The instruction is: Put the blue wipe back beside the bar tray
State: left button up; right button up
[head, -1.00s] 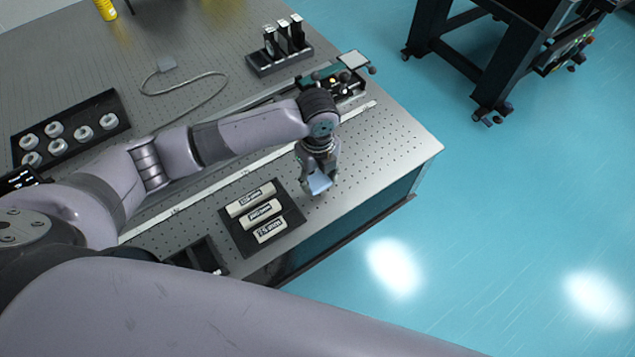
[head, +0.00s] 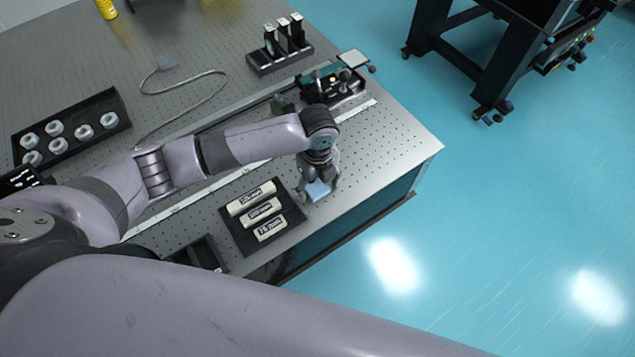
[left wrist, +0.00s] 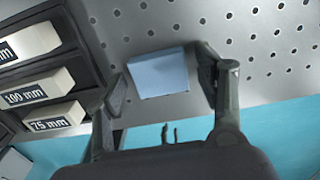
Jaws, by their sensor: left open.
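The blue wipe (head: 318,191) is a small light blue piece near the table's front edge, to the right of the bar tray. In the left wrist view the blue wipe (left wrist: 158,74) lies between the two fingers of my left gripper (left wrist: 168,85), with a gap on each side. My left gripper (head: 318,186) points down and is open around the wipe. The dark bar tray (head: 287,230) holds labelled pale bars, and its side also shows in the left wrist view (left wrist: 90,50). My right gripper is not in view.
The perforated optical table (head: 375,150) ends in an edge just in front of the wipe, with blue floor beyond. A rail with a green-and-black device (head: 330,88) lies behind my left arm. A black tray of white rings (head: 70,130) is at left.

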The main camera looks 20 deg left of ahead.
aim_at(318, 187)
pick_arm(q)
notch_tip(318, 187, up, 12)
jog(key=shift+r+b, duration=0.2)
jog(key=shift+b, duration=0.25)
jog(key=shift+f, duration=0.1)
dwell(0.7)
